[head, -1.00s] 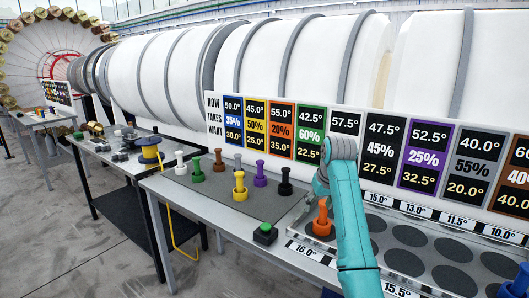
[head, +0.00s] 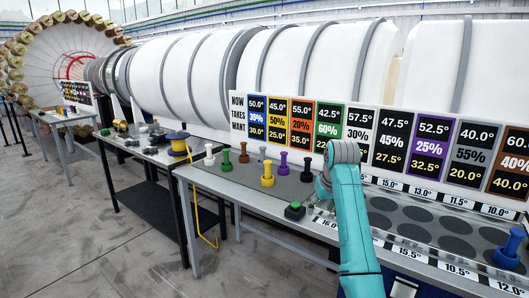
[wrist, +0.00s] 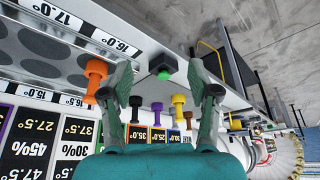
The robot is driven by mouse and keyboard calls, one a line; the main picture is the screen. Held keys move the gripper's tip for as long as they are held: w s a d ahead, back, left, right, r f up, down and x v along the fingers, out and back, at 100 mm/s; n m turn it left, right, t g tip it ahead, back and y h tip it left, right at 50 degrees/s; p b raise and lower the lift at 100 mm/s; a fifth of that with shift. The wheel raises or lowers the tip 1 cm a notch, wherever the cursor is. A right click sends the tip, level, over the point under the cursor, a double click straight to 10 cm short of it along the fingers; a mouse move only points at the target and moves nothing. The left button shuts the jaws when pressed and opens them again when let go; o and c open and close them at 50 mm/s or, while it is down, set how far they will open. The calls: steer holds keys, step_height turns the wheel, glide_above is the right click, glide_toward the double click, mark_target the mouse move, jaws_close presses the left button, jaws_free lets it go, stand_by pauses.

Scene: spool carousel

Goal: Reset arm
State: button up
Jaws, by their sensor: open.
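My gripper (wrist: 160,68) is open and empty in the wrist view, with its two fingers apart. An orange spool (wrist: 96,80) stands just left of the left finger, clear of it. In the head view my teal arm reaches over the front bench (head: 219,196). Its far end is bent down, and the fingers are mostly hidden there. The orange spool does not show in the head view, where my arm covers that part of the bench. A black box with a green button (head: 295,210) sits left of the arm; it also shows between the fingers in the wrist view (wrist: 163,71).
White, green, brown, yellow (head: 267,176), purple (head: 283,165) and black spools stand on the grey mat. A blue spool (head: 508,250) stands on the circle-marked tray (head: 437,228) at right. A numbered sign board (head: 387,140) rises behind. Floor (head: 110,250) is clear at left.

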steer(key=s+f+t, duration=0.1)
steer(key=s+f, duration=0.3)
steer(key=f, duration=0.8)
steer(key=s+f+t, duration=0.1)
steer(key=s+f, duration=0.2)
steer(key=f, duration=1)
steer(key=s+f+m+t, duration=0.1)
steer(key=s+f, duration=0.6)
steer(key=s, duration=0.3)
steer(key=s+f+t, duration=0.2)
steer(key=s+f, duration=0.6)
steer(key=s, duration=0.1)
steer(key=s+d+r+t, duration=0.1)
steer(key=s+r+t, duration=0.1)
steer(key=s, duration=2.2)
steer(key=s+r+t, duration=0.3)
steer(key=s+r, duration=1.5)
steer(key=shift+s+r+m+h, duration=0.15)
steer(key=shift+s+m+h, duration=0.25)
